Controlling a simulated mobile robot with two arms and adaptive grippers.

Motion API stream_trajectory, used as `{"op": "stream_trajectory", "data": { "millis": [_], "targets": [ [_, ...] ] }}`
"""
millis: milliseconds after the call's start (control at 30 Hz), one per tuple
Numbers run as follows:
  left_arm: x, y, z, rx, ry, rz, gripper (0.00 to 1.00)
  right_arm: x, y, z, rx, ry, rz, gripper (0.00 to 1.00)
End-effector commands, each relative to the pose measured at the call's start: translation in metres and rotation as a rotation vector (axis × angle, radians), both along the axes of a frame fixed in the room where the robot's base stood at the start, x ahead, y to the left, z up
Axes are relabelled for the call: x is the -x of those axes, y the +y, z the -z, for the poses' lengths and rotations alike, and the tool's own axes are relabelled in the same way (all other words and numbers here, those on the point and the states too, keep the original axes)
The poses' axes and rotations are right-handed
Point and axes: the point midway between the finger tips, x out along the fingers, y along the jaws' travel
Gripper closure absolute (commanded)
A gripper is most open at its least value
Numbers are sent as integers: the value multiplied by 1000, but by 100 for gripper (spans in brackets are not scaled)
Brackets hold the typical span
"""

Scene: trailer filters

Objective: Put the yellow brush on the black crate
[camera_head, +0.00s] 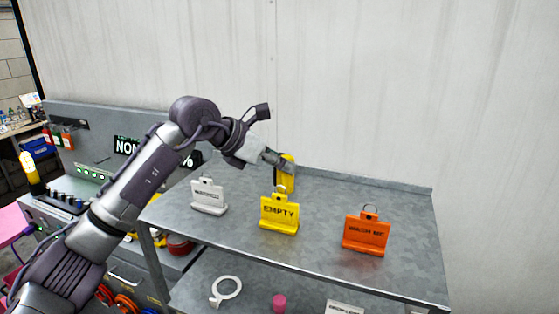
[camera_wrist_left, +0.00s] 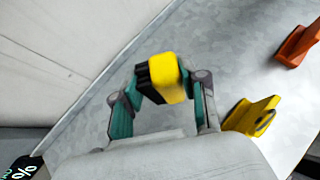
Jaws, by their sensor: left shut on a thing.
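The yellow brush (camera_head: 287,176), with a black side, stands at the back of the upper grey metal shelf (camera_head: 330,198). Its lower end is close to the shelf top; I cannot tell if it touches. My left gripper (camera_head: 280,163) reaches it from the left and is shut on it. In the left wrist view the brush (camera_wrist_left: 170,76) sits between the fingers of the left gripper (camera_wrist_left: 160,92), its yellow and black end showing. I see no black crate in these views. My right gripper is not in view.
A white sign (camera_head: 208,196), a yellow EMPTY sign (camera_head: 279,213) and an orange sign (camera_head: 366,234) stand along the shelf's front. A white wall (camera_head: 380,80) rises behind. Below are a white ring (camera_head: 227,290) and a pink object (camera_head: 279,303). The shelf's back right is clear.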

Motion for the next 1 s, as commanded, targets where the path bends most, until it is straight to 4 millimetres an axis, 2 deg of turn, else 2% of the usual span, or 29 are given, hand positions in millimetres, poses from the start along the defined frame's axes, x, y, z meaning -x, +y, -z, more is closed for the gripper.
{"op": "stream_trajectory", "data": {
  "millis": [33,100,467,500,633,1000],
  "targets": [
    [0,0,4,1,2,0,92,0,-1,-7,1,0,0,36],
    [0,0,10,2,1,-1,92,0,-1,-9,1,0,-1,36],
    [0,0,17,1,-2,-1,92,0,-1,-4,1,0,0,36],
    [0,0,16,0,-1,-1,54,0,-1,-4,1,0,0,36],
    [0,0,16,0,-1,-1,32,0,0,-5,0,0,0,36],
    [0,0,11,1,-2,-1,32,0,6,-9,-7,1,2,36]
  ]
}}
